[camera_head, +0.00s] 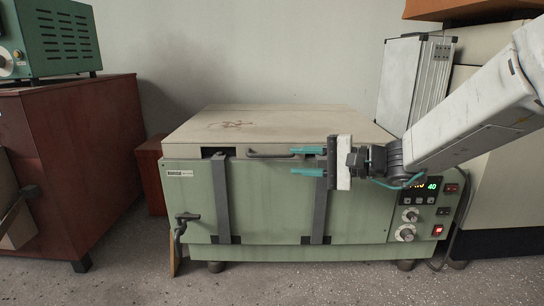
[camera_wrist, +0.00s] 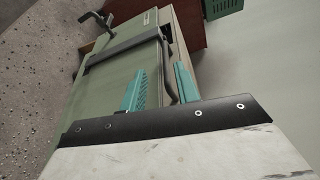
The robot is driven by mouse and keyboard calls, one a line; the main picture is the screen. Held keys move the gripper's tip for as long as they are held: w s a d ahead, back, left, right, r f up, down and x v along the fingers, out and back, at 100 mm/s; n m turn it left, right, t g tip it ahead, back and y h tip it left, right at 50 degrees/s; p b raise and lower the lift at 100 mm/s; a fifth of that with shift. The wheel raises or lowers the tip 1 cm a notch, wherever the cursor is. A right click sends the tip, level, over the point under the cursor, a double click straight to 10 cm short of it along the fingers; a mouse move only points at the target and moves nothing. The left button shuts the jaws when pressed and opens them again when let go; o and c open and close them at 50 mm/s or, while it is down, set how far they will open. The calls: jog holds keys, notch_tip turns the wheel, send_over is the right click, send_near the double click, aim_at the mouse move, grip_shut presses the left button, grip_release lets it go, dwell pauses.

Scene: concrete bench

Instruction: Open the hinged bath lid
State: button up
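The bath is a green box with a flat cream lid (camera_head: 285,120), which lies shut on top. A dark bar handle (camera_head: 268,155) runs along the lid's front edge, and it also shows in the wrist view (camera_wrist: 167,55). My gripper (camera_head: 293,161) is at the handle's right end, its teal fingers apart, one above the other, pointing left. In the wrist view my gripper (camera_wrist: 160,67) is open, with the handle's near end showing between the fingers. I cannot tell whether either finger touches it. The green bath body (camera_head: 270,195) stands below the lid.
Two dark straps (camera_head: 221,195) run down the bath's front. A control panel (camera_head: 422,210) is at its lower right and a tap (camera_head: 182,222) at its left. A silver case (camera_head: 413,80) stands behind right. A red-brown cabinet (camera_head: 85,140) is at left. The wall above the lid is clear.

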aim_at(277, 156)
jog(key=shift+w+a+m+t, duration=0.15)
jog(key=shift+w+t, duration=0.05)
jog(key=shift+w, duration=0.3)
jog(key=shift+w+a+m+t, duration=0.1)
jog(key=shift+w+m+t, duration=0.1)
jog(key=shift+w, duration=0.25)
jog(key=x, duration=0.7)
jog(key=shift+s, duration=0.1)
grip_shut()
